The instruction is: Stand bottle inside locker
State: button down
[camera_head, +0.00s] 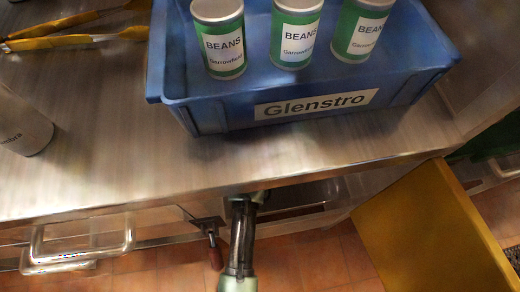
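My arm reaches up from the bottom middle, and its end (243,202) is at the front edge of the steel counter, partly under it. My gripper's fingertips are hidden, so I cannot tell whether it is open, shut or holding anything. No clear bottle shows. A grey cylinder (20,122) with a partly cut-off label stands on the counter at the left edge; I cannot tell if it is the bottle. A yellow panel (435,235) stands out below the counter at the right, perhaps an open locker door. The locker's inside is not clearly visible.
A blue crate (210,118) labelled Glenstro stands on the counter (110,165) with green BEANS cans (222,45). Yellow-handled tongs (75,40) lie at the top left. The floor is tiled.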

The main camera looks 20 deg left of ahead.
jog(key=shift+w+f, duration=0.1)
jog(key=shift+f, duration=0.4)
jog(key=shift+f, duration=0.15)
grip_release()
jog(key=p+v, duration=0.2)
jog(key=v, duration=0.4)
jog(key=shift+r+p, duration=0.25)
jog(key=shift+p, duration=0.15)
jog(key=shift+s+d+r, duration=0.1)
jog(key=shift+s+r, duration=0.25)
jog(key=shift+r, duration=0.25)
